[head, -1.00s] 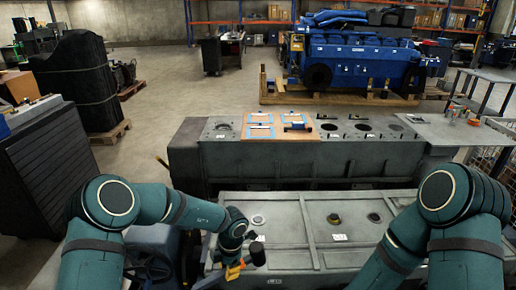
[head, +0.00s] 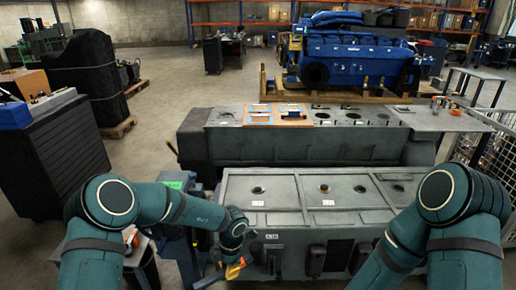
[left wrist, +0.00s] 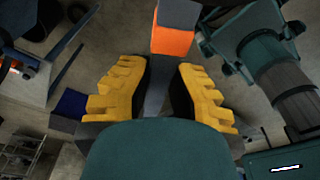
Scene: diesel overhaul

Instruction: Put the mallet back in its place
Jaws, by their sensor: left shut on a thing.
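My left gripper (head: 236,270) is shut on the mallet, low in front of the grey engine block. In the left wrist view the two yellow-padded fingers (left wrist: 160,95) stand on either side of the mallet's dark handle (left wrist: 158,85). The mallet's head (left wrist: 174,32), orange and grey, sticks out beyond the fingertips. In the head view the mallet's dark head (head: 257,252) shows just right of the gripper, against the block's front. My right arm leaves the bottom of the head view and its gripper is out of sight. I cannot make out the mallet's place.
The grey engine block (head: 290,218) is close in front. A longer grey block (head: 330,152) stands behind it, with an orange-brown board (head: 276,122) on top. A bench with small items (head: 440,118) is at right. A dark cabinet (head: 60,150) stands at left, with open floor beyond.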

